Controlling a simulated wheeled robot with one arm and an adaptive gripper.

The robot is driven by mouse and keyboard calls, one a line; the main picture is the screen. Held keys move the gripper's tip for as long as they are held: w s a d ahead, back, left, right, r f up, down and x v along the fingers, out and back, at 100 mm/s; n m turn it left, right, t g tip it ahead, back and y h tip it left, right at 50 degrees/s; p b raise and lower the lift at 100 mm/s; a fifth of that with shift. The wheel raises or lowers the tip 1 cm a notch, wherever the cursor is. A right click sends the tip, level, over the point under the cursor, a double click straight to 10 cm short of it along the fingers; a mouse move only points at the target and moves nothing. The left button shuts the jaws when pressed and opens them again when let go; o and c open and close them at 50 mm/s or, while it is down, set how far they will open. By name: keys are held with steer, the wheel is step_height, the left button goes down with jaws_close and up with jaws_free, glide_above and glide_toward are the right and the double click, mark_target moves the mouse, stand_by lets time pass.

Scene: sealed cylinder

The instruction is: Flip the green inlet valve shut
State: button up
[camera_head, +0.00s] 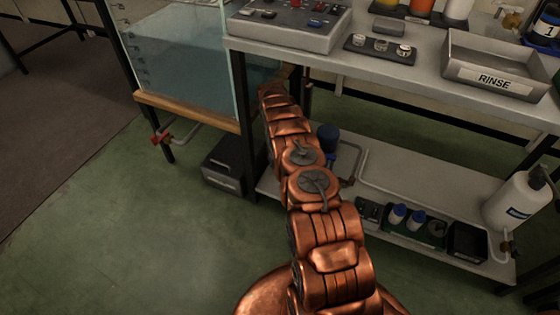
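I cannot make out a green inlet valve in this view. My copper-coloured arm reaches from the bottom of the picture up to the bench's left end, beside the glass tank (180,60). Its far end passes below the bench top, where it is dark, and I cannot make out gripper fingers there. A red-handled valve (160,138) sits on a pipe under the tank's front edge, left of my arm. A blue-topped cylinder (328,138) stands on the lower shelf, just right of my arm, partly hidden by it.
The bench top (420,80) holds a grey control box (290,22) and a RINSE tray (495,65). The lower shelf (410,175) holds a white bottle (518,200) and small containers. A black box (222,165) stands on the floor. The green floor at left is clear.

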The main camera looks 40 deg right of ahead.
steer(key=shift+r, duration=0.1)
step_height(320, 180, up, 10)
stand_by(0.6)
steer(key=shift+d, duration=0.1)
stand_by(0.3)
